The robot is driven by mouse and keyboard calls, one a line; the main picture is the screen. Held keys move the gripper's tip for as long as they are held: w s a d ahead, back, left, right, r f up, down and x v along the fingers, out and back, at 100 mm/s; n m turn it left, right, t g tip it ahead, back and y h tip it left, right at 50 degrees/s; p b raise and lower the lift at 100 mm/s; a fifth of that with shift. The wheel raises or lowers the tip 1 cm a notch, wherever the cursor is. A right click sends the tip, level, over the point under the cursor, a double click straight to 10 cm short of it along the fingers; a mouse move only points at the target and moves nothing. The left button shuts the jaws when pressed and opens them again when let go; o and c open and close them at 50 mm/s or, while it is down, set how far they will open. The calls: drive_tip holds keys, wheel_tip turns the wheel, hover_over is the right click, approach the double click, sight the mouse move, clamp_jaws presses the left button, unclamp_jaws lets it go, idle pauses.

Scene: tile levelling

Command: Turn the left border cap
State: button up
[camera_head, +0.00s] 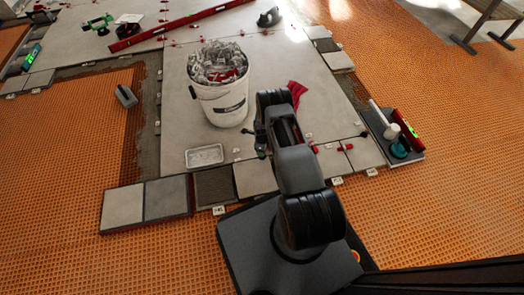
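Two small red caps, one (314,149) just right of my arm and one (346,148) further right, sit along the joint between the large pale tiles and the front row of border tiles (255,177). I cannot tell for sure which cap is the left border cap; part of this joint is hidden behind my arm. My gripper (261,144) is low over the joint near the border tiles, left of both red caps. It is small and dark here, and its finger opening and any contact do not show clearly.
A white bucket (222,104) full of grey and red pieces stands close behind my gripper. A white tray (204,156) lies to its left, a red cloth (297,92) behind my arm. A dark tray (414,150) with tools is at right. Orange matting (60,150) is largely clear.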

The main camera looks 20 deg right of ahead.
wheel_tip(320, 180, up, 9)
drive_tip(key=p, duration=0.3)
drive_tip(key=shift+f, duration=0.2)
drive_tip(key=a+r+n+t+p, duration=0.15)
drive_tip(key=r+n+p, duration=0.35)
drive_tip(key=r, duration=1.1)
drive_tip(key=s+a+r+n+p, duration=0.1)
drive_tip(key=a+r+n+p, duration=0.15)
drive_tip(key=r+p, duration=0.95)
drive_tip(key=a+r+n+p, duration=0.15)
drive_tip(key=r+n, duration=0.35)
drive_tip(key=r, duration=1.6)
drive_tip(key=s+a+r+n+p, duration=0.2)
drive_tip(key=s+r+n+p, duration=0.2)
drive_tip(key=r, duration=0.6)
drive_tip(key=s+a+r+n+t+p, duration=0.1)
drive_tip(key=s+r+n+p, duration=0.4)
drive_tip(key=s+r+p, duration=0.2)
drive_tip(key=s+a+r+n+t+p, duration=0.1)
drive_tip(key=s+r+n+p, duration=0.3)
drive_tip(key=s+r, duration=0.5)
wheel_tip(320, 180, up, 6)
drive_tip(key=shift+a+r+p, duration=0.25)
drive_tip(key=shift+a+p, duration=0.55)
drive_tip(key=shift+p, duration=0.25)
drive_tip(key=shift+s+a+r+n, duration=0.1)
drive_tip(key=shift+s+r+n, duration=0.15)
drive_tip(key=shift+s+n, duration=0.3)
